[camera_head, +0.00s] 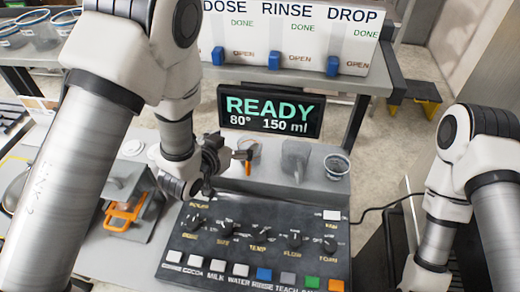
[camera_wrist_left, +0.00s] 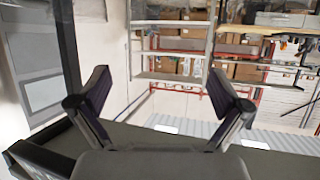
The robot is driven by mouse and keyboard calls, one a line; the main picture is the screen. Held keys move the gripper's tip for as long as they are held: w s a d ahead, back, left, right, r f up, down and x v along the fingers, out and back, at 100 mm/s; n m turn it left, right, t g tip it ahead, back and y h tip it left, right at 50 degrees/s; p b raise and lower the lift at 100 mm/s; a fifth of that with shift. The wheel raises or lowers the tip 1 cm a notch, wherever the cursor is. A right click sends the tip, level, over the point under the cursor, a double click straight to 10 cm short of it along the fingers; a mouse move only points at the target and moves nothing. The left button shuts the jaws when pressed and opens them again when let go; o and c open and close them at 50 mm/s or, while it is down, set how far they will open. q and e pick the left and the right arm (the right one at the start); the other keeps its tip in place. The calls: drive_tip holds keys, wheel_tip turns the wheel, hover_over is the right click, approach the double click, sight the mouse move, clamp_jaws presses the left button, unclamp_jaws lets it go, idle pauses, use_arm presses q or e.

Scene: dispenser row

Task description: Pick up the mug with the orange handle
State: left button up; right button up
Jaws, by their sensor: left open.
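A mug with an orange handle (camera_head: 249,166) stands on the grey ledge behind the control panel in the head view; its pale body is partly hidden and hard to make out. My left gripper (camera_head: 226,171) is just left of and in front of it, with one fingertip near the mug; I cannot tell whether they touch. In the left wrist view my left gripper (camera_wrist_left: 158,95) has its fingers spread, with nothing between them. The mug does not show there. My right arm comes in at the right, its gripper out of frame.
The control panel (camera_head: 255,240) with knobs and buttons lies in front. A READY display (camera_head: 268,110) stands behind. An orange-framed item (camera_head: 125,213) is at left.

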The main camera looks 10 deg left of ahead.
wheel_tip(320, 180, down, 6)
drive_tip(key=s+b, duration=0.1)
drive_tip(key=b, duration=0.4)
use_arm(q)
drive_tip(key=f, duration=0.4)
drive_tip(key=w+f+p, duration=0.1)
drive_tip(key=f, duration=0.1)
drive_tip(key=shift+d, duration=0.2)
drive_tip(key=shift+w+d+f+p, duration=0.1)
drive_tip(key=shift+w+f+p, duration=0.05)
drive_tip(key=shift+w+p, duration=0.15)
drive_tip(key=shift+p+x, duration=1.1)
drive_tip(key=shift+x, duration=1.25)
drive_tip(key=shift+w+f, duration=0.1)
drive_tip(key=shift+f, duration=0.15)
drive_tip(key=shift+s+r, duration=0.15)
drive_tip(key=shift+s, duration=0.1)
drive_tip(key=c, duration=1.2)
use_arm(e)
wheel_tip(320, 180, up, 4)
drive_tip(key=shift+a+r, duration=0.1)
